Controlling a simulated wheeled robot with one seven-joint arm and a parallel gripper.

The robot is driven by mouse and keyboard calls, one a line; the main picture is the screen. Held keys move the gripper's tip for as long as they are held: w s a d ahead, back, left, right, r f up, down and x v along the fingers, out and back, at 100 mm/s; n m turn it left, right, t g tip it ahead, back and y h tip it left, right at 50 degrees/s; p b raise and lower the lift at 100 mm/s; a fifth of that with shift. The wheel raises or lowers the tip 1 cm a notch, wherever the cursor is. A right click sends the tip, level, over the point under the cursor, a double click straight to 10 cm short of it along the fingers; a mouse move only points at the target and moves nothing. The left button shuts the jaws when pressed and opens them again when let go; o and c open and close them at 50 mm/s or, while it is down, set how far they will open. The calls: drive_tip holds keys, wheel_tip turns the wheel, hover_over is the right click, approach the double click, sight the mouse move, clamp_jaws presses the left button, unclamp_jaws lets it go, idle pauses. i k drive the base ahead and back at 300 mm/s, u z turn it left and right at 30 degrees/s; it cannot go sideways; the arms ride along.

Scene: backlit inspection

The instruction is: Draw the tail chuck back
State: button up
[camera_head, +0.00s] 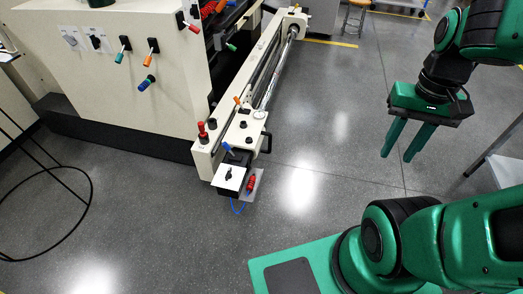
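A cream machine (150,80) stands at the left, with a long rail assembly (266,70) running from its near right corner away to the back. A polished shaft (278,68) lies along the rail, up to an end block (295,22) at the far end. At the near end is a carriage block (243,125) with black knobs and a black loop handle (265,143). I cannot tell which of these parts is the tail chuck. My gripper (397,157) is open and empty, fingers pointing down, in the air well to the right of the rail.
A small control box (229,178) with a white top and a red button (250,184) sits at the rail's near end. Coloured levers (147,84) stick out of the machine. A black wire hoop stand (45,210) is at left. Grey floor between rail and gripper is clear.

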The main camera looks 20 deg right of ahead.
sight(250, 122)
drive_tip(key=u, duration=0.05)
drive_tip(key=k, duration=1)
drive_tip(key=z, duration=0.65)
drive_tip(key=i, duration=1.15)
drive_tip(key=u, duration=0.35)
drive_tip(key=i, duration=0.95)
drive_tip(key=u, duration=0.45)
